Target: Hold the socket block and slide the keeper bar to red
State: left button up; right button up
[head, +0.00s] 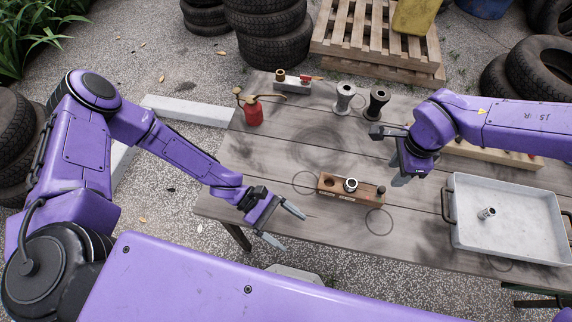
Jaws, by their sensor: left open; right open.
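The socket block appears to be the brown wooden block (333,190) lying near the front middle of the table. Its top has a dark round hole at the left, a metal ring-like fitting (351,185) in the middle and a small dark knob (381,190) at the right end. I cannot clearly make out the keeper bar or any red mark on it. My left gripper (284,226) is open and empty, left of the block at the table's front edge. My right gripper (402,178) is open and empty, above the table to the block's upper right. Neither touches the block.
A grey tray (462,240) holding a small metal fitting (487,213) stands right. At the back are a red oil can (252,112), a pale block with a red part (293,85) and two spools (344,98), (376,103). Table around the wooden block is clear.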

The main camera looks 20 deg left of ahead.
aim_at(322, 180)
pick_arm(q)
jog(key=w+a+r+n+t, duration=0.1)
jog(key=w, duration=0.4)
jog(key=w+a+r+n+t, duration=0.1)
jog(key=w, duration=0.4)
jog(key=w+a+r+n+t, duration=0.1)
jog(key=w+n+t, duration=0.1)
jog(key=w, duration=0.3)
jog(key=shift+w+a+r, duration=0.1)
jog(key=shift+w+r, duration=0.05)
jog(key=shift+w, duration=0.25)
jog(key=x, duration=1)
jog(key=shift+c, duration=0.3)
